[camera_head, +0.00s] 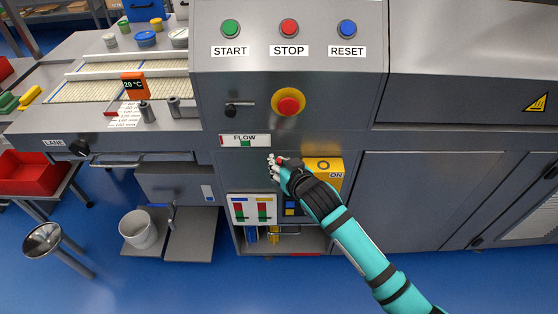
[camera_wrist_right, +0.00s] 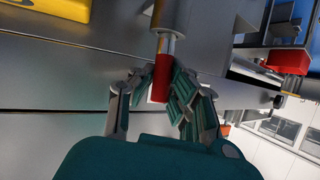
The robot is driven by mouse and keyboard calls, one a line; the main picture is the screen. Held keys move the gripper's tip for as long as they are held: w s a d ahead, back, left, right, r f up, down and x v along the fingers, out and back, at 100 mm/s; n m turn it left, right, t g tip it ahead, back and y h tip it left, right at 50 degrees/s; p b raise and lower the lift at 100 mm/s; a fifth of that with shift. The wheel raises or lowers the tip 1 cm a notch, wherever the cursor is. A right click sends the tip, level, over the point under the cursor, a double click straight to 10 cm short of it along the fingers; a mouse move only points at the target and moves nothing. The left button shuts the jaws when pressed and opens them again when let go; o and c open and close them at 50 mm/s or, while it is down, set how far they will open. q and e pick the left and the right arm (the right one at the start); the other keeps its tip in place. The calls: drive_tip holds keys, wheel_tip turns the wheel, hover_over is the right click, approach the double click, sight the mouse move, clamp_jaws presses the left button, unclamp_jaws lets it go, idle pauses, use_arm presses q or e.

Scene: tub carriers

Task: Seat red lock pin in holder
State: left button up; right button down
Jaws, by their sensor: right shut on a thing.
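My right gripper (camera_head: 275,165) is in front of the grey machine front, just left of the yellow ON switch plate (camera_head: 334,170). It is shut on the red lock pin (camera_wrist_right: 162,76), which lies between the fingers in the right wrist view. A bare metal and brass-coloured shaft with a round collar (camera_wrist_right: 166,34) lines up with the pin's far end. I cannot tell whether this shaft is part of the pin or a separate piece. A panel (camera_head: 252,210) with a red and a yellow marking sits below the gripper; I cannot clearly identify the holder. My left gripper is not in view.
The FLOW label (camera_head: 245,140) is above the gripper, and the red stop knob (camera_head: 288,106) on its yellow ring is higher. An open lower bay (camera_head: 285,243) lies below. A white bucket (camera_head: 138,230) stands at the left. The floor at front is clear.

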drive_tip(key=c, duration=1.7)
unclamp_jaws()
drive_tip(key=shift+w+f, duration=0.1)
drive_tip(key=shift+w, duration=0.05)
drive_tip(key=o, duration=0.4)
drive_tip(key=shift+s+d+r, duration=0.1)
drive_tip(key=shift+s+r, duration=0.1)
drive_tip(key=shift+r, duration=0.2)
drive_tip(key=v, duration=1.2)
